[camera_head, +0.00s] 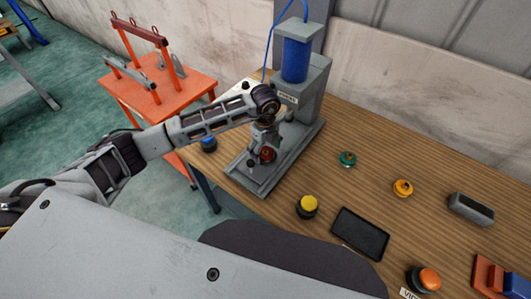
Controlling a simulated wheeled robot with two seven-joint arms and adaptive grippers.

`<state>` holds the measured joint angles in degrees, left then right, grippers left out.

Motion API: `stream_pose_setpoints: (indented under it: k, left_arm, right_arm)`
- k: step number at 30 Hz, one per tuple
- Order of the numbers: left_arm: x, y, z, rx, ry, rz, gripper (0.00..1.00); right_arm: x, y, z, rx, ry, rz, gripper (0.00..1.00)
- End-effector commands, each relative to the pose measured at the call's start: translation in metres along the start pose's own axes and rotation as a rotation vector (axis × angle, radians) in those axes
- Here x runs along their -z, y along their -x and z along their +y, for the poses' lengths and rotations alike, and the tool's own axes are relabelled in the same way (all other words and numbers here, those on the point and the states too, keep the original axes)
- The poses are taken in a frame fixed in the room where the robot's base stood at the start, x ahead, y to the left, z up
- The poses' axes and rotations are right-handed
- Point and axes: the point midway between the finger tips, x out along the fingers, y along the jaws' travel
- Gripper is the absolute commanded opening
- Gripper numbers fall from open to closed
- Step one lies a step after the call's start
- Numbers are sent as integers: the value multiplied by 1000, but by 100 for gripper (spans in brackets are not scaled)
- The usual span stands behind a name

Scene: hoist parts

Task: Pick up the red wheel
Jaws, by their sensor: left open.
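The red wheel (268,154) sits on the base of the grey press (258,178) on the wooden table, partly hidden by my gripper. My left gripper (262,150) reaches in from the left and points down at the red wheel. Its fingers are open and appear to be right at or around the wheel; I cannot tell whether they touch it. My right gripper is not in view.
The press column with a blue cylinder (296,60) rises just behind my left gripper. A green wheel (348,159), an orange wheel (403,187), a yellow button (307,206), a black tablet (360,233) and a grey box (471,208) lie to the right, with bare wood between.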

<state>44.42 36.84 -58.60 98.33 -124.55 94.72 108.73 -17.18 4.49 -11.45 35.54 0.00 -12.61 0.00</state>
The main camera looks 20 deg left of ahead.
Motion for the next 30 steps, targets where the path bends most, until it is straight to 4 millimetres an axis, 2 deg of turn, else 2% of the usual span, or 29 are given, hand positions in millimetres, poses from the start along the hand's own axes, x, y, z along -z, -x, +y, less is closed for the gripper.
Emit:
stream_pose_setpoints:
  k: [5,18,30]
  left_arm:
    - [0,-8,0,0,0,0,79]
    - [0,-8,0,1,0,-1,78]
    - [0,-8,0,1,0,-1,27]
  right_arm:
    - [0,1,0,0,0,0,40]
    - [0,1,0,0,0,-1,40]
    - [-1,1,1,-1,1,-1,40]
